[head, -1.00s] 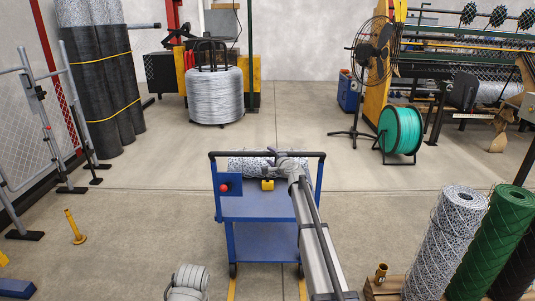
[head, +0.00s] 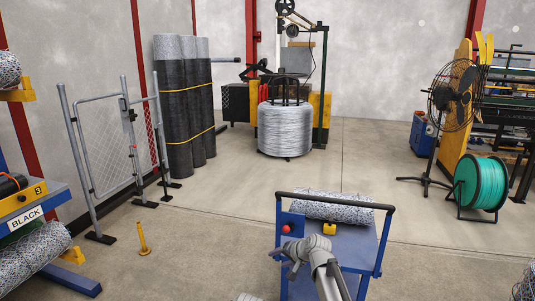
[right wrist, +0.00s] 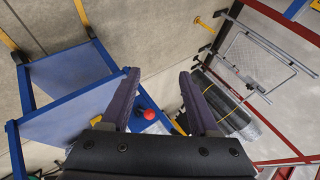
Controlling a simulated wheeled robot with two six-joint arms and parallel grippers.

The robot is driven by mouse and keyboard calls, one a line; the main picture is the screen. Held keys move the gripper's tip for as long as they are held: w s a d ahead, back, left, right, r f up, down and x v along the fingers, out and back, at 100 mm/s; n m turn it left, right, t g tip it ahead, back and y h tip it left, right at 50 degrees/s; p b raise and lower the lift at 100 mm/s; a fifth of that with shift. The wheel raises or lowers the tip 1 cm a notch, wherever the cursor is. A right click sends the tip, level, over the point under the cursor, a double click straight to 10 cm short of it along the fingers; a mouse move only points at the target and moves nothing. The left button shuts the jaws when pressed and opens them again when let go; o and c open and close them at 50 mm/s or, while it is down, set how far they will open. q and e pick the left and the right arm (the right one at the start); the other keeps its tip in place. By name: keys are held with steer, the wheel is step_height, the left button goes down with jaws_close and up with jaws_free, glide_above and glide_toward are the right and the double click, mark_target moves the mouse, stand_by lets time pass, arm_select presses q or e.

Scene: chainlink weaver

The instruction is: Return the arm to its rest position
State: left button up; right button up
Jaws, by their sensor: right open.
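My right gripper (head: 282,258) is in front of the near left side of the blue cart (head: 358,238), with its arm coming up from the bottom edge. In the right wrist view its two dark fingers (right wrist: 158,82) are spread apart with nothing between them. A speckled white-and-blue mesh roll (head: 335,207) lies across the cart's top, apart from the gripper.
A fan (head: 458,95) and green spool (head: 481,182) stand right. Open floor lies between.

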steer(key=s+d+f+n+g+h+p, duration=0.1)
steer(key=s+n+g+h+p, duration=0.3)
steer(key=s, duration=2.9)
steer(key=n+g+h, duration=0.3)
steer(key=n, duration=0.1)
steer(key=shift+n, duration=0.3)
